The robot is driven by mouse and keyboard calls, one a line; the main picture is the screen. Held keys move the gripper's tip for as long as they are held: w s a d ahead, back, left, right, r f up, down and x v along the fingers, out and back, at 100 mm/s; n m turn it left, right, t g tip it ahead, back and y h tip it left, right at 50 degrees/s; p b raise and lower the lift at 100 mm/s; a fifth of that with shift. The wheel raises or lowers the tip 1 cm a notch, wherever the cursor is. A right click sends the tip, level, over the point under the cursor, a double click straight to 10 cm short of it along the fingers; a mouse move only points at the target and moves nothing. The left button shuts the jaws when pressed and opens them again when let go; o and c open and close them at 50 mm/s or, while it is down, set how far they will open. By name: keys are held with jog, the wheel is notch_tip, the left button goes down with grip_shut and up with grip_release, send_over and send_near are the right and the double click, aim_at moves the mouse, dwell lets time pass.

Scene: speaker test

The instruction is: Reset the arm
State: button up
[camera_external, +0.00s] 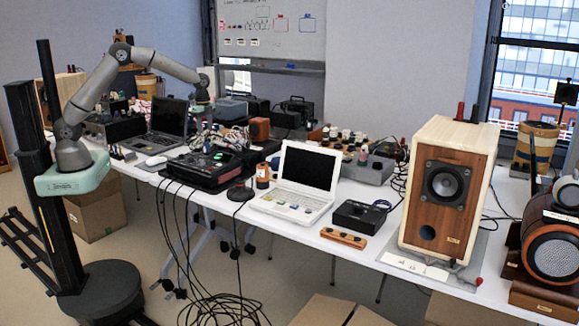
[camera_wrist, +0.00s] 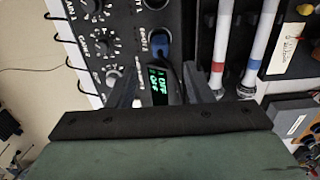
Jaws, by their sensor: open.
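My grey arm rises from a pale green mount on the black column at the left and bends over the table. My gripper (camera_external: 202,104) is at the far end of the arm, above the equipment behind the dark laptop's right side. In the wrist view my gripper (camera_wrist: 158,85) points at the equipment with its two dark fingers apart. A dark device with a green lit display (camera_wrist: 158,84) shows between the fingers. I cannot tell whether the fingers touch it. No object is visibly held.
A knobbed panel (camera_wrist: 98,30) and red- and blue-banded white cables (camera_wrist: 222,40) lie close by. The white table (camera_external: 330,212) holds a dark laptop (camera_external: 168,117), white laptop (camera_external: 297,180), black mixer (camera_external: 208,165) and wooden speaker (camera_external: 447,185). Loose cables hang at the front.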

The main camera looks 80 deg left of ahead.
notch_tip(320, 180, up, 9)
jog(key=s+d+r+n, duration=0.1)
jog(key=s+d+n, duration=0.1)
jog(key=s+d, duration=0.45)
jog(key=s+d+r+n, duration=0.15)
jog(key=s+d, duration=0.25)
jog(key=s, duration=0.5)
jog(key=s+d+f+n, duration=0.2)
jog(key=s+d+f, duration=0.1)
jog(key=s, duration=0.6)
jog(key=s+d+f+n, duration=0.3)
jog(key=s, duration=0.6)
jog(key=shift+s+f, duration=0.25)
jog(key=shift+s, duration=0.15)
jog(key=shift+d+n, duration=0.1)
jog(key=shift+n, duration=0.15)
